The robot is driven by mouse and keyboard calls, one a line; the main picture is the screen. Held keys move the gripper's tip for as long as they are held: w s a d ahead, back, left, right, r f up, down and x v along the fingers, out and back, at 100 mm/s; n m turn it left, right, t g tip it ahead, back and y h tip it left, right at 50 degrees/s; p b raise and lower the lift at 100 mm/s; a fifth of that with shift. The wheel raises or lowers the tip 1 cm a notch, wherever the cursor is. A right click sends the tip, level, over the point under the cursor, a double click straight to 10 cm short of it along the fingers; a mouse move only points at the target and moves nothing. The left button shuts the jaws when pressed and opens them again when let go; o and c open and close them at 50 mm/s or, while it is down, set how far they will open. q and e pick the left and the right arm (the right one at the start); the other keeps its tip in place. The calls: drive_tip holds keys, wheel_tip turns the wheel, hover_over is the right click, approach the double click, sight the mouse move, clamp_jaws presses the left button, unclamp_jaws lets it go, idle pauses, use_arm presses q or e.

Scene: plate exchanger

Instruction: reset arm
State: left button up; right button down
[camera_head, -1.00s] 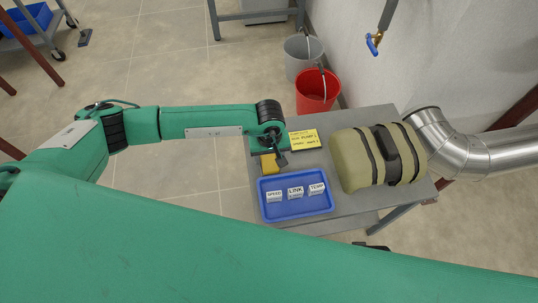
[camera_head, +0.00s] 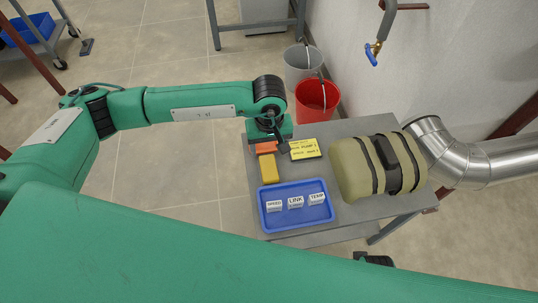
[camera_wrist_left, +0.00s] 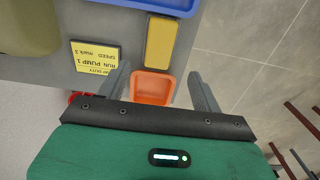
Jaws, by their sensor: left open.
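My left gripper (camera_head: 268,132) is over the far left corner of the grey table, its wrist pointing down. In the left wrist view, its two fingers (camera_wrist_left: 160,88) stand wide apart. An orange tray-like piece (camera_wrist_left: 152,87) shows between the fingers, with no finger seen touching it. In the head view the orange piece (camera_head: 266,147) is partly hidden by the gripper. A yellow block (camera_head: 269,168) lies beside it, clear of the gripper. My right gripper is not seen.
The grey table (camera_head: 350,211) holds a blue tray (camera_head: 297,222) with several labelled blocks, a yellow note card (camera_head: 305,149) and a strapped khaki bundle (camera_head: 350,170). A red bucket (camera_head: 317,99) and a grey bucket (camera_head: 301,64) stand behind. A metal duct (camera_head: 470,165) is at right.

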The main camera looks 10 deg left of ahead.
use_arm(q)
drive_tip(key=shift+r, duration=0.75)
